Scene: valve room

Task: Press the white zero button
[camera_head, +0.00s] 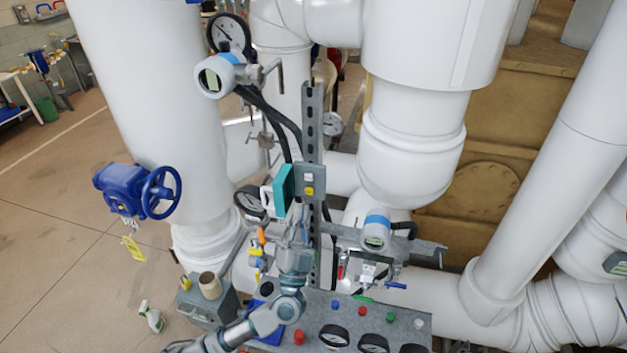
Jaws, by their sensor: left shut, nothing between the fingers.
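A small grey control box (310,181) is fixed to an upright slotted metal post. It carries a white button (308,177) above a yellow button (308,190). Which label the white button bears is too small to read. Another whitish button (418,323) sits at the right of the sloped grey panel below. My left gripper (300,213) points up just below the control box, shut and empty. The white button is not covered by it. Whether the fingertips touch the box cannot be told. My right gripper is not in view.
A teal-edged box (284,187) stands just left of the control box. The grey panel (318,298) with gauges and coloured buttons lies below. A gauge transmitter (376,232), a blue valve wheel (161,192) and thick white pipes (150,90) surround the post.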

